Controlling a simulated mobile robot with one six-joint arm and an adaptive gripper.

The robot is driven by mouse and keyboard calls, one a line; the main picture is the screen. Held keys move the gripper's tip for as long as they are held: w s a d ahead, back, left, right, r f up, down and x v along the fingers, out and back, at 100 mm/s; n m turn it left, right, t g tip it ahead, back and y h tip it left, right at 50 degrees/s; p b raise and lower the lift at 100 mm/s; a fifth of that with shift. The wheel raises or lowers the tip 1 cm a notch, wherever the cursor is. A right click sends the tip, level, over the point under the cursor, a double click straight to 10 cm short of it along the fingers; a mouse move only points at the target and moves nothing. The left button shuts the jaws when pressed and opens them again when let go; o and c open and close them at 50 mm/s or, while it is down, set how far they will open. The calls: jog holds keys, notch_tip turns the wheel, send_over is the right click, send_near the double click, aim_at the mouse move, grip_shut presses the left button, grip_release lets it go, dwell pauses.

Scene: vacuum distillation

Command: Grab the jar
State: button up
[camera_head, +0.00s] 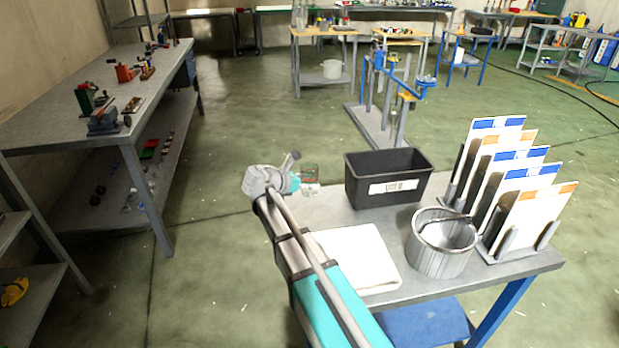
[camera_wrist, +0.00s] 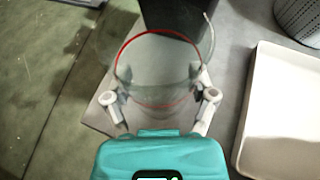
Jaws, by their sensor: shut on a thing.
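The jar (camera_wrist: 158,75) is clear glass with a red ring at its rim. In the wrist view it stands between the two fingers of my gripper (camera_wrist: 160,100), which are shut on its sides. In the head view the jar (camera_head: 309,173) shows small at the left end of the grey table (camera_head: 340,209), just beyond my gripper (camera_head: 296,183). My arm hides part of that area. I cannot tell whether the jar touches the table.
A black bin (camera_head: 388,180) stands close to the right of the jar. A white tray (camera_head: 357,257), a grey metal bucket (camera_head: 441,244) and a rack of upright boards (camera_head: 507,185) share the table. The table's left edge is near the jar.

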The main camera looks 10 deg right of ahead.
jog(key=s+a+r+p, duration=0.2)
jog(key=s+r+p, duration=0.1)
jog(key=s, duration=0.6)
jog(key=shift+a+r, duration=0.4)
jog(key=shift+r, duration=0.3)
jog(key=shift+p, duration=0.3)
